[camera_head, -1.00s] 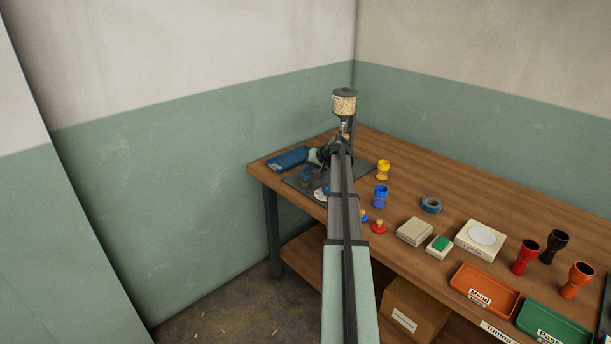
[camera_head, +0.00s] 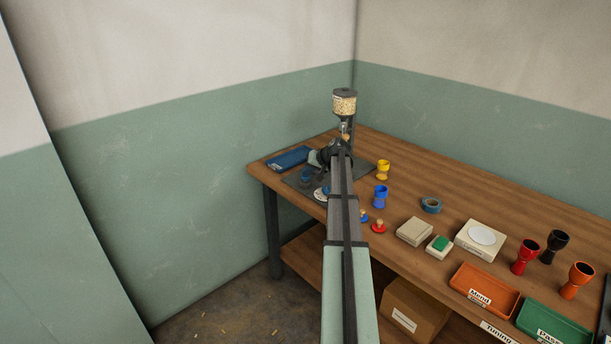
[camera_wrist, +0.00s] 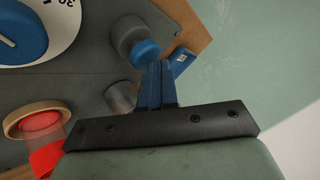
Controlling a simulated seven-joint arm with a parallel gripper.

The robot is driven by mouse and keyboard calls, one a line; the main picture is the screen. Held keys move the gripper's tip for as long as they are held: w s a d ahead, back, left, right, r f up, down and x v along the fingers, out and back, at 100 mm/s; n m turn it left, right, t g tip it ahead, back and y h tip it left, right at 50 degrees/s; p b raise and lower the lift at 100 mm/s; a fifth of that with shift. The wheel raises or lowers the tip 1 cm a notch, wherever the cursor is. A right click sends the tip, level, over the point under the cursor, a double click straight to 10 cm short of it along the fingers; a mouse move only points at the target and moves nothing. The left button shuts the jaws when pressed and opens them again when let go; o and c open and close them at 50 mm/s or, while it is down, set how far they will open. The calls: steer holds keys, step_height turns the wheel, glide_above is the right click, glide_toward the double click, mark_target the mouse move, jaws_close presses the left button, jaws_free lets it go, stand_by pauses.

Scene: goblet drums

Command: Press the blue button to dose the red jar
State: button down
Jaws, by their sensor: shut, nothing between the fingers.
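In the wrist view my gripper (camera_wrist: 160,76) is shut and empty, with its dark blue fingers together. Its tips are right beside the blue button (camera_wrist: 145,53), a blue cap on a grey cylinder. I cannot tell whether they touch. A red jar (camera_wrist: 44,160) with a wooden rim shows at the lower left of the wrist view, partly cut off and partly hidden by my gripper body. In the head view my arm hides most of the dosing station, including the red jar and my fingertips.
A white dial with a blue knob (camera_wrist: 20,35) is at the wrist view's upper left. A hopper of grain (camera_head: 344,104) stands above the station. A blue tray (camera_head: 288,159) lies at the table's left corner. Blue (camera_head: 380,196) and yellow (camera_head: 383,169) drums stand right of my arm.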

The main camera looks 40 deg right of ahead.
mark_target(307, 176)
steer(key=shift+f, duration=0.5)
stand_by(0.4)
steer(key=shift+r, duration=1.45)
steer(key=shift+r, duration=0.1)
step_height(307, 176, up, 5)
steer(key=shift+f, duration=0.1)
stand_by(0.4)
steer(key=shift+a+f, duration=0.1)
stand_by(0.6)
